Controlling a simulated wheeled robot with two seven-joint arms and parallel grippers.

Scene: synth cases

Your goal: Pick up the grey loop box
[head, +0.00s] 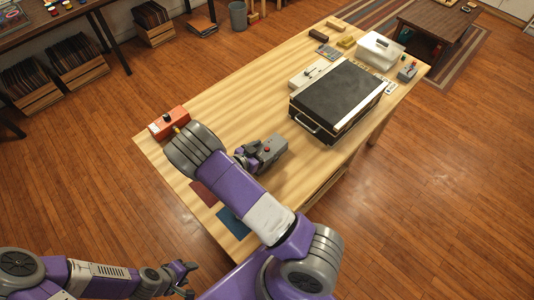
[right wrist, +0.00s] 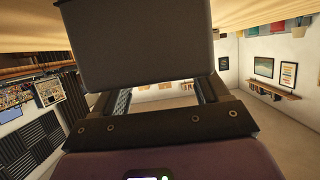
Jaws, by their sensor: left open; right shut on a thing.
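In the right wrist view the box (right wrist: 140,40) is a dark grey block between the two fingers (right wrist: 160,93). I cannot tell whether it touches the tabletop. My left gripper (head: 185,276) is open and empty, low at the left, off the table.
An orange box (head: 169,122) is at the table's left corner. A large black case (head: 338,95) stands right of the loop box, with a pale device (head: 308,74) behind it. Red (head: 204,193) and blue (head: 234,222) squares lie in front.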

